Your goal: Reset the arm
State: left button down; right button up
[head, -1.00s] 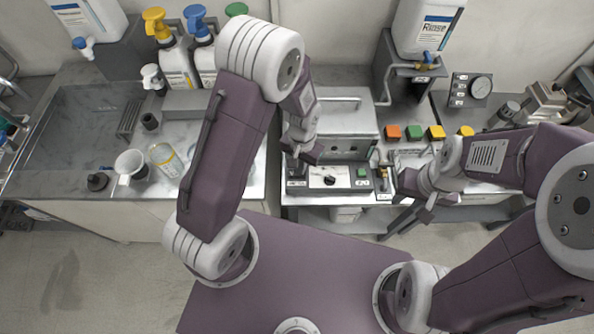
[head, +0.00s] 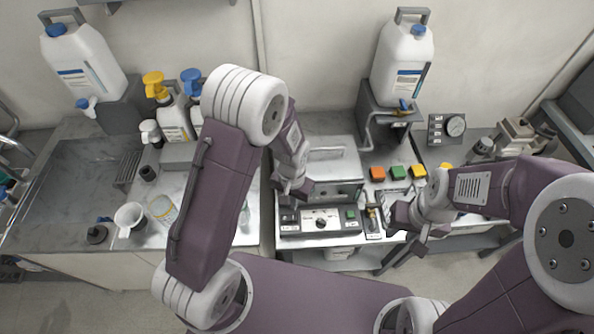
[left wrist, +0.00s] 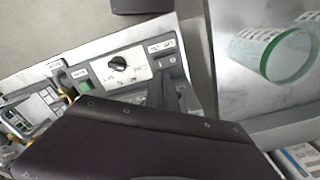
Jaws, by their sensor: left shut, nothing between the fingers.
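My left arm reaches up and over the bench in the head view. Its gripper (head: 296,190) is shut and empty, above the front of the grey metal box-shaped device (head: 330,165) and its control panel (head: 320,221). In the left wrist view a dark purple part of mine covers the lower middle; the panel with its black knob (left wrist: 118,64) shows beyond it. My right gripper (head: 412,224) hangs at the bench's front edge, right of the panel. I see nothing held in it, but its finger gap is unclear.
A steel sink (head: 75,190) is at left, with a white cup (head: 130,217) and a clear beaker (head: 163,209) beside it. Pump bottles (head: 175,115) stand behind my left arm.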

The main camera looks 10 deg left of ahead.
pick_arm(q)
jog(key=s+a+r+n+t+b, duration=0.1)
jog(key=s+a+r+n, duration=0.2)
jog(key=s+a+r, duration=0.4)
notch_tip(320, 180, up, 2)
jog(key=shift+s+r, duration=0.15)
jog(key=shift+s, duration=0.45)
jog(key=shift+s+a, duration=0.1)
jog(key=shift+a, duration=0.05)
